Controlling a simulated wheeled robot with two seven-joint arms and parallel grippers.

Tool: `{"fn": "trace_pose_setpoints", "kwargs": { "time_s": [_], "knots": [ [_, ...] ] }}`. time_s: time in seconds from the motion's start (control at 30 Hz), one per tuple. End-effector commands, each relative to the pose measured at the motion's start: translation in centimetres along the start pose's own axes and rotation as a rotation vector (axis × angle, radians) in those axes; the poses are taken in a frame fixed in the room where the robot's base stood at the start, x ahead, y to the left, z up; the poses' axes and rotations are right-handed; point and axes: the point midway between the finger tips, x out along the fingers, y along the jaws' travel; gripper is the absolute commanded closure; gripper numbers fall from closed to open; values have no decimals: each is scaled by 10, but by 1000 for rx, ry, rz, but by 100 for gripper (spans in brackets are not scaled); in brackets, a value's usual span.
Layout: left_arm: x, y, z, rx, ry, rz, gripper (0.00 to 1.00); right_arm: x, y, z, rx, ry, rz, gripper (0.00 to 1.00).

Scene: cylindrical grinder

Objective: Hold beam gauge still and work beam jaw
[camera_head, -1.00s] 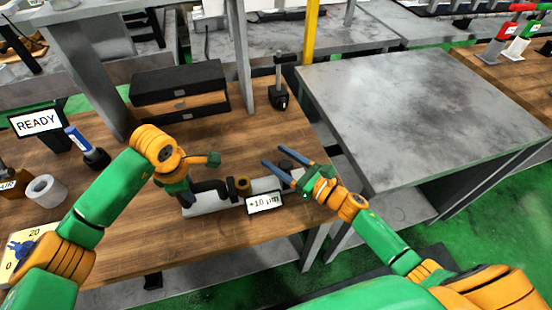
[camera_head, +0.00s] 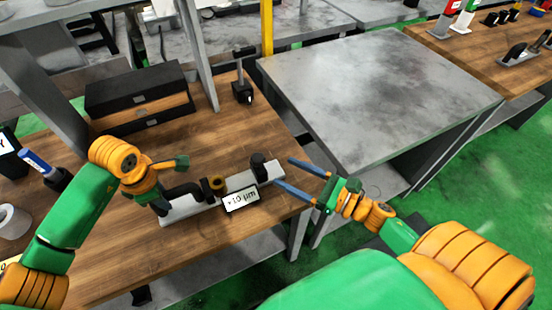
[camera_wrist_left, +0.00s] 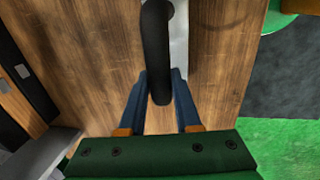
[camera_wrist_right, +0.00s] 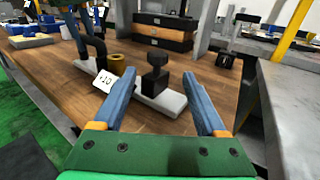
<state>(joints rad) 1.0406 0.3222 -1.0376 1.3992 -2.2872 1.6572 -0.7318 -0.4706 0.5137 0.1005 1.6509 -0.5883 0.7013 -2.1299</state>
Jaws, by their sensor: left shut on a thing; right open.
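The beam gauge is a pale bar (camera_head: 235,183) on the wooden bench, with a black curved handle (camera_head: 183,189), a brass-coloured ring and a small display (camera_head: 240,199) that seems to read +10 µm. The black beam jaw (camera_head: 258,161) stands upright at the bar's right end; it also shows in the right wrist view (camera_wrist_right: 155,76). My left gripper (camera_wrist_left: 160,88) is shut on the black handle, one finger on each side. My right gripper (camera_head: 284,172) is open and empty, just right of the jaw and apart from it. In the right wrist view the jaw appears between its fingertips.
Black drawer boxes (camera_head: 138,97) stand behind the gauge, and a black stand (camera_head: 242,90) is at the bench's back right. A blue-capped bottle (camera_head: 45,170) is at left. A grey steel table (camera_head: 375,100) lies across a gap to the right.

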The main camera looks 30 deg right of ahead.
Motion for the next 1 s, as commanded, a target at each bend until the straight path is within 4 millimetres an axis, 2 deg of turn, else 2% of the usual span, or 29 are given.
{"fn": "trace_pose_setpoints", "kwargs": {
  "time_s": [0.23,0.27,0.37,0.4,0.67,0.73,0.87,1.0],
  "knots": [
    [0,-1,1,2,-4,-2,100,0,0,0,0,0,-1,26],
    [0,-1,1,2,-4,-2,65,0,0,0,0,0,-1,26],
    [0,-1,1,2,-3,-2,38,0,0,0,0,0,-1,26],
    [0,-1,1,2,-3,-2,33,0,0,0,0,0,-1,26],
    [0,0,0,1,-2,-1,33,1,0,0,0,0,-1,26],
    [-6,0,1,1,-3,1,33,1,0,0,0,0,-1,26],
    [-36,1,0,2,-1,6,33,1,0,0,0,0,-1,26],
    [-77,2,1,2,-3,6,33,1,0,0,0,0,-1,26]
  ]
}}
